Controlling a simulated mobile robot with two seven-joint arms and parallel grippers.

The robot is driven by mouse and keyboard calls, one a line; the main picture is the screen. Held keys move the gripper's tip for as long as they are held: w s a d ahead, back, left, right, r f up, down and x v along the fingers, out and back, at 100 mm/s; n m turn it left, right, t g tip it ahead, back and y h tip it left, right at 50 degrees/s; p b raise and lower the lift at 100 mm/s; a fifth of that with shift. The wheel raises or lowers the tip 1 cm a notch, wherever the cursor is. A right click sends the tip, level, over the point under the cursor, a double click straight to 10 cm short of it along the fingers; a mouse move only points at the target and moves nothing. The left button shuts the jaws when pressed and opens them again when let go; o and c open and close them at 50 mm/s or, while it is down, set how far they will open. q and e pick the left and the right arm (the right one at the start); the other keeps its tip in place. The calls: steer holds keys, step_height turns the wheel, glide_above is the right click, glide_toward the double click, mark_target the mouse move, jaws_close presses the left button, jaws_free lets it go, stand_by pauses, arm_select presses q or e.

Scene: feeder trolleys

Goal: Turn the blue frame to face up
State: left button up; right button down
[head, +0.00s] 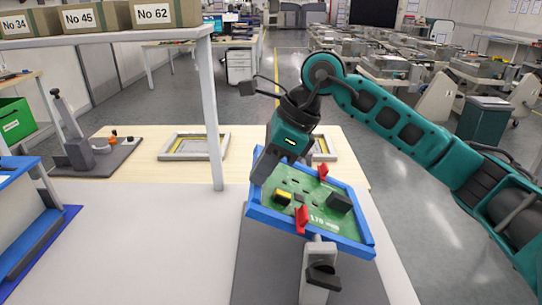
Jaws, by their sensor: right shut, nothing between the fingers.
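The blue frame (363,228) holds a green circuit board (318,205) with black and yellow parts on it. It sits tilted above a grey mat, with the component side visible to me. Two red clips (302,219) show on opposite long sides of the frame. A grey post with a dark lever (320,270) stands at the frame's near edge. My right gripper (262,172) comes down at the frame's far left corner, fingers shut and empty. I cannot tell whether it touches the frame. My left gripper is not in view.
A white shelf upright (210,115) stands left of the frame, under a shelf with numbered boxes (166,13). Pale frames (194,146) lie on the wooden table behind. A grey fixture (82,150) stands at the left. The white bench (150,240) left of the mat is clear.

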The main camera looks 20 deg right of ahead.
steer(key=shift+b+x, duration=0.55)
steer(key=shift+x, duration=0.8)
steer(key=shift+w+a+f+b, duration=0.15)
steer(key=shift+a+f+b, duration=0.2)
steer(key=shift+a, duration=0.05)
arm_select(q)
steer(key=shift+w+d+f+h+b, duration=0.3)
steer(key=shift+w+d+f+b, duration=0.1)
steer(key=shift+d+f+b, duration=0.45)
arm_select(e)
steer(key=x, duration=0.2)
steer(key=shift+w+a+f, duration=0.1)
steer(key=shift+a+f, duration=0.05)
steer(key=shift+f, duration=0.2)
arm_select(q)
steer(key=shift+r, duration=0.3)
arm_select(e)
steer(key=shift+f, duration=0.1)
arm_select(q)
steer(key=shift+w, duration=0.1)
